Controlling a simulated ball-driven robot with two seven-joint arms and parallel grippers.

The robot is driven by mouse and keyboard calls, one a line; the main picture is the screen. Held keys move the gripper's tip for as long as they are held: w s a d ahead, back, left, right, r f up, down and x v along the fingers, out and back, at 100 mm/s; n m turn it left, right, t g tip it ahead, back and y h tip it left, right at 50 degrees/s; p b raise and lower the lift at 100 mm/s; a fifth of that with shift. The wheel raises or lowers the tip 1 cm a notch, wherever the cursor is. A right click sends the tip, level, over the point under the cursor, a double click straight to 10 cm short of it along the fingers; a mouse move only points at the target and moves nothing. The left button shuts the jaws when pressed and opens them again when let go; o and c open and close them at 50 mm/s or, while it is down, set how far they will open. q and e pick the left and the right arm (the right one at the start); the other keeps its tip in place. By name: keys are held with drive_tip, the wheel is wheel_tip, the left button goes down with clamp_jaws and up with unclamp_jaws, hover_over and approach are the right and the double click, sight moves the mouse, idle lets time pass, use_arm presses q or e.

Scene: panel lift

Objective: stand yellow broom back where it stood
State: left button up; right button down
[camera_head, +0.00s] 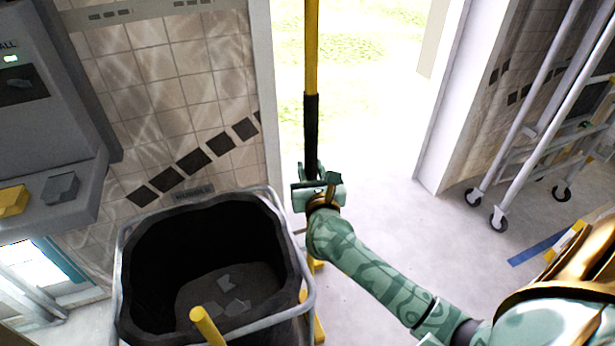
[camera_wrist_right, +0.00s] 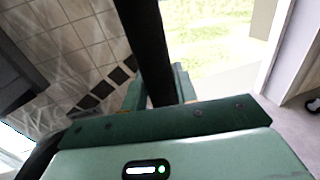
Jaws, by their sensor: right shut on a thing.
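The yellow broom (camera_head: 311,50) stands close to upright in front of the bright doorway in the head view. It has a yellow handle with a black grip section (camera_head: 311,125). My right gripper (camera_head: 318,185) is shut on the broom at the lower end of the black section. In the right wrist view the black section (camera_wrist_right: 147,45) runs up between the fingers of the right gripper (camera_wrist_right: 158,95). Yellow parts show low behind the black bin, and the broom's lower end is partly hidden by the bin and my arm. My left gripper is not in view.
A black bin (camera_head: 135,265) with a grey rim frame stands just left of the broom, with pale scraps inside and a yellow stick (camera_head: 207,325) at its front. A wheeled rack (camera_head: 540,130) is at the right. The grey floor (camera_head: 420,230) between is clear.

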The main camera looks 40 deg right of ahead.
drive_tip(key=shift+w+a+f, duration=0.1)
drive_tip(key=shift+a+f, duration=0.1)
drive_tip(key=shift+f, duration=0.3)
drive_tip(key=shift+r, duration=0.25)
drive_tip(key=c, duration=1.1)
unclamp_jaws()
drive_tip(key=shift+f, duration=0.1)
drive_tip(key=p+v, duration=0.1)
drive_tip(key=v, duration=1.1)
